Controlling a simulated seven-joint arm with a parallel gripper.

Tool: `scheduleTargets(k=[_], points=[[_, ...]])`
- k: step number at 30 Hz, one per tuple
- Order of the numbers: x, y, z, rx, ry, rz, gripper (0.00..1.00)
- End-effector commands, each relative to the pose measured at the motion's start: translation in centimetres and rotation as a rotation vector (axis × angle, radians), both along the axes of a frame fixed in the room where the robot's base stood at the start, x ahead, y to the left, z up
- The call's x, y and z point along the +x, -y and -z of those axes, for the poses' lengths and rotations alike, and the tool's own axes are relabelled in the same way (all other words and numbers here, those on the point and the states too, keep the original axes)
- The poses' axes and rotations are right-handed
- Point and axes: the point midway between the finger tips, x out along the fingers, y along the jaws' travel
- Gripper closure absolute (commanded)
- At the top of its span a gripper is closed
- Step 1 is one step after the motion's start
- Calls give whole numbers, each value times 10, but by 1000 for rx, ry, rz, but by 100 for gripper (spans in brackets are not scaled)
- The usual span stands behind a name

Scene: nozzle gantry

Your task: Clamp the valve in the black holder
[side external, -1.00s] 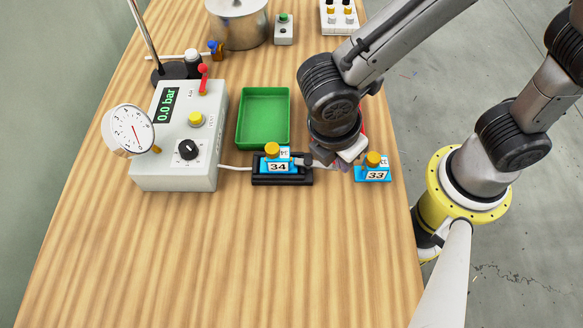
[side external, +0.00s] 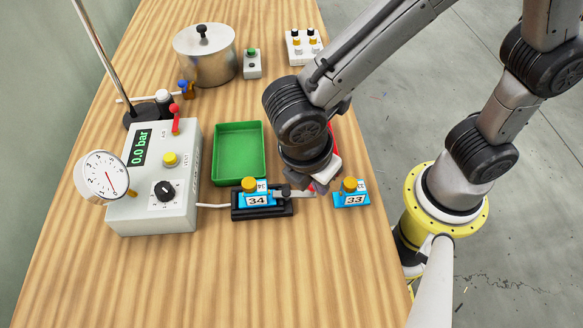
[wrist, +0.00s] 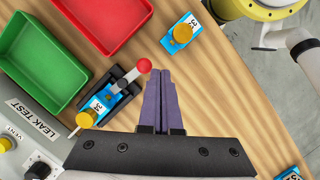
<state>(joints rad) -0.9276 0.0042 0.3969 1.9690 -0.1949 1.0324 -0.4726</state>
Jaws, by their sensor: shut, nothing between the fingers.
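The black holder (side external: 263,212) lies on the table with blue valve 34 (side external: 257,200) and its yellow knob seated in it. In the wrist view valve 34 (wrist: 97,105) sits in the holder beside the clamp's lever, which ends in a red ball (wrist: 145,65). My gripper (wrist: 160,75) is shut and empty, its purple fingertips just beside the red ball; I cannot tell whether they touch. In the side view my gripper (side external: 318,186) is right of the holder, its fingertips partly hidden. Blue valve 33 (side external: 351,199) lies on the table to the right.
The grey leak-test box (side external: 155,185) with its gauge (side external: 102,177) stands left of the holder. A green tray (side external: 239,150) is behind it; a red tray (wrist: 105,20) also shows in the wrist view. Another blue part (wrist: 290,173) is at its corner.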

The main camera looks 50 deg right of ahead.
Motion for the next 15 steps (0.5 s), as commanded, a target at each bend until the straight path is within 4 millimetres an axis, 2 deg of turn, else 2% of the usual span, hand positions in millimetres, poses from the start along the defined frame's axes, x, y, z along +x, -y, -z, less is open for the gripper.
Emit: scheduleTargets(k=[9, 15], points=[[1, -22, -66, 7, 3, -1, 100], [2, -31, -99, 4, 2, -1, 100]])
